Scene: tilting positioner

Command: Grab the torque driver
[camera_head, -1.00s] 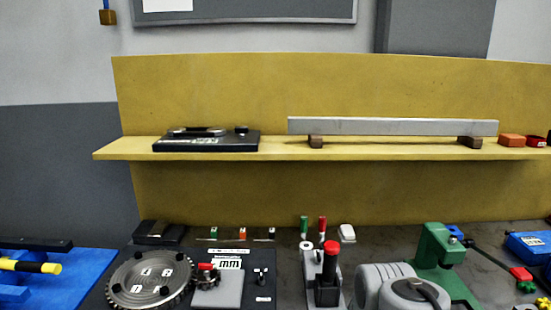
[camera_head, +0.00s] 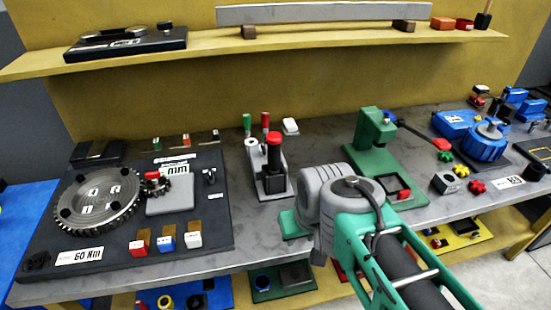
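I cannot tell for sure which thing is the torque driver. An upright black tool with a red cap (camera_head: 274,155) stands on a small grey base at the middle of the bench (camera_head: 215,256). My arm's grey joint and teal link cross the lower right of the view, in front of the bench. My gripper is not in view.
A green press-like stand (camera_head: 371,150) is behind my arm, with a blue device (camera_head: 486,143) and small parts to its right. A yellow shelf (camera_head: 210,51) above carries a grey bar (camera_head: 323,13) and a black box (camera_head: 125,45). Lower shelf holds trays.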

